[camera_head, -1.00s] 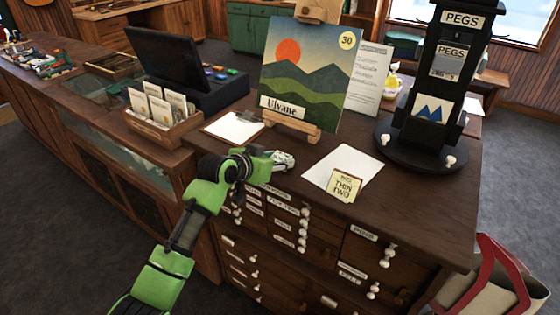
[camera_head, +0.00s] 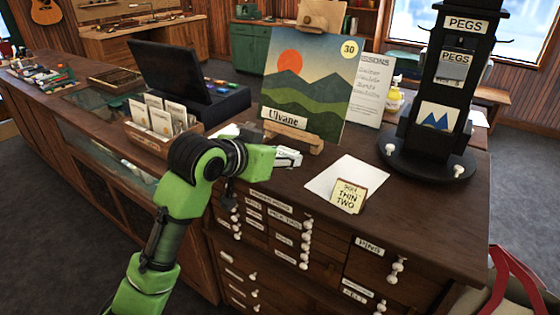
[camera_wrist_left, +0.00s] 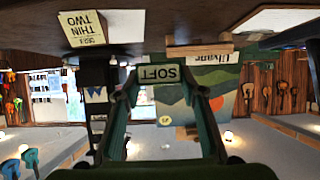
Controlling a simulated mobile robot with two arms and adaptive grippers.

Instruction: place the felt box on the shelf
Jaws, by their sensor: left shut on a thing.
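My left gripper (camera_head: 285,157) reaches in over the front of the dark wooden counter, below the Ulvane picture. In the head view a pale part of what is at the fingertips (camera_head: 288,153) shows, but most is hidden by the green wrist. The box looks held above the counter top; contact is hard to judge. I cannot tell which surface is the shelf. My right gripper is not in view.
The Ulvane picture (camera_head: 312,85) stands behind the gripper. A black PEGS stand (camera_head: 428,160) is to the right, and a white sheet (camera_head: 336,178) with a THIN TWO card (camera_head: 348,197) lies nearer. A wooden card holder (camera_head: 152,141) and a dark screen (camera_head: 168,68) stand left.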

